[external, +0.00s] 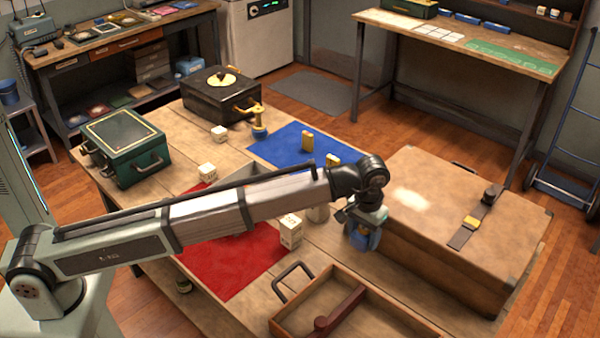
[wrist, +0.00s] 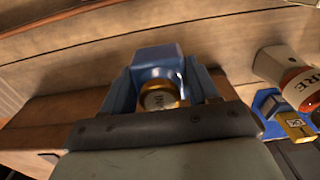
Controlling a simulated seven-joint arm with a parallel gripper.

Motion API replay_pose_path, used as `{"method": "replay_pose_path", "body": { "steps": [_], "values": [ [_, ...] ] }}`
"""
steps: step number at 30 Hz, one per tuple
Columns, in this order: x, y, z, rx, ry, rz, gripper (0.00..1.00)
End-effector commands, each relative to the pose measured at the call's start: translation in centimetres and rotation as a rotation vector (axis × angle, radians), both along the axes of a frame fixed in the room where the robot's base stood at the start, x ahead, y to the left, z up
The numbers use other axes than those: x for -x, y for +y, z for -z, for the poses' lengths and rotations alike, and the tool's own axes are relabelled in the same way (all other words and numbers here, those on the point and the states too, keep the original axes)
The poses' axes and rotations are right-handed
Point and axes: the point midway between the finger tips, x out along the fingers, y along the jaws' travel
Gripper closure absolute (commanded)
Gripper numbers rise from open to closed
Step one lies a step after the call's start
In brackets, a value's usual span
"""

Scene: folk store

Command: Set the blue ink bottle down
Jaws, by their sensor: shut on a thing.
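The blue ink bottle (wrist: 157,60), with a gold cap (wrist: 159,96), sits between the two blue fingers of my gripper (wrist: 162,88) in the wrist view. My gripper is shut on it. In the external view my gripper (external: 363,228) is at the near left side of the big tan case, above the wooden table (external: 330,250). The bottle there is a small dark blue patch, mostly covered by the gripper. I cannot tell whether its base touches the table.
The tan case (external: 425,205) stands close on the right. A wooden tray (external: 432,329) lies in front, a red mat (external: 225,262) and a lettered cream block (external: 291,232) to the left. A blue mat (external: 280,150) lies behind. A white-and-orange bottle (wrist: 291,82) stands right in the wrist view.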

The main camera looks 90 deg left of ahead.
Motion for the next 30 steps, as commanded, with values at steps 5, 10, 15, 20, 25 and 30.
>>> {"method": "replay_pose_path", "body": {
  "steps": [5,10,15,20,25,30],
  "values": [
    [0.1,0.0,2.6,0.0,0.001,0.001,0.74],
    [0.1,0.0,5.1,0.0,0.001,0.0,0.74],
    [0.0,0.0,6.2,0.0,0.0,0.0,0.74],
    [0.0,0.0,8.1,0.0,0.001,0.0,0.74],
    [0.0,0.0,9.4,-0.001,-0.001,0.0,0.74],
    [0.0,0.0,9.3,0.0,-0.001,0.0,0.74]
  ]
}}
